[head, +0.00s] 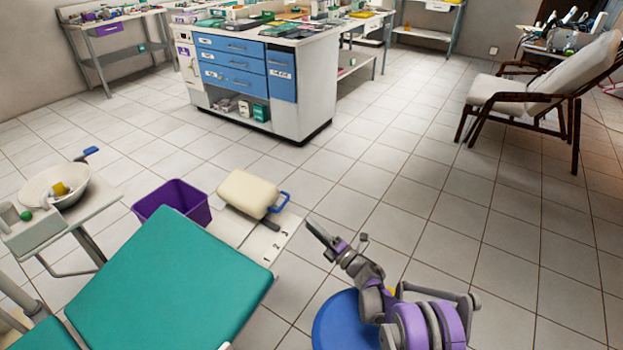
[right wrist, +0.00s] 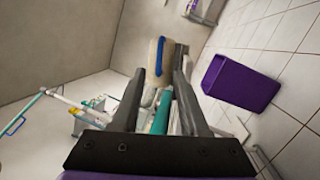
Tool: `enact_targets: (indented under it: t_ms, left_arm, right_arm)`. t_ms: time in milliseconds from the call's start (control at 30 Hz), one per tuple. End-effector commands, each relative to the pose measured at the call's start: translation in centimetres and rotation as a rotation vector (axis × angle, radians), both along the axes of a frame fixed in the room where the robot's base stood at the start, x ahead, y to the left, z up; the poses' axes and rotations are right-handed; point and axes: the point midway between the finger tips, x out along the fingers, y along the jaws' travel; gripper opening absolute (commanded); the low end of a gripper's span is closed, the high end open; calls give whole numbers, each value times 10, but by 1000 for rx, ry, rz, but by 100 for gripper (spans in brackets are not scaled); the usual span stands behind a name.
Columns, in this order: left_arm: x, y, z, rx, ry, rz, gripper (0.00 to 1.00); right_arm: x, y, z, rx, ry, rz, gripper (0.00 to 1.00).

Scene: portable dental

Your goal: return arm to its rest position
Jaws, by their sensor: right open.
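My right arm (head: 425,322) comes in at the bottom right of the head view, purple and grey, bent in front of a blue round seat. Its right gripper (head: 318,230) points up and left, beside a white board by the cream headrest pad. In the right wrist view the two dark fingers of the right gripper (right wrist: 160,78) are apart, with no held thing visible between them. Part of the cream pad with its blue handle shows beyond the fingertips. My left arm and gripper are not in view.
The teal dental chair (head: 165,285) fills the lower left. The cream pad (head: 248,192) and a purple bin (head: 172,200) are behind it. The blue round seat (head: 335,325) is beside my right arm. A cabinet (head: 315,95) stands at the back.

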Motion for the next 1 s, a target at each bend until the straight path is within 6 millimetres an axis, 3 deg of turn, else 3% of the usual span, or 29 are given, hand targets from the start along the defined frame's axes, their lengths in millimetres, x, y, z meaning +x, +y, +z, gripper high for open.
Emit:
enact_targets:
  t_ms: [167, 267, 400, 567, 767, 1000]
  left_arm:
    - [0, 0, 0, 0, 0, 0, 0]
    - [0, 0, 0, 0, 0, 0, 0]
    - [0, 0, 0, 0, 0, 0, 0]
    - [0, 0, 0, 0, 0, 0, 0]
    - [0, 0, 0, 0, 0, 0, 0]
    - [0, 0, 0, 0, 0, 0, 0]
  right_arm:
    - [3, -4, 9, 14, 16, -22, 44]
    - [9, -16, 30, 55, 66, -81, 44]
    - [16, -46, 74, 161, 192, -220, 44]
    - [9, -86, 115, 308, 360, -392, 44]
    - [-28, -132, 142, 500, 578, -591, 44]
    - [-107, -173, 144, 734, 854, -815, 44]
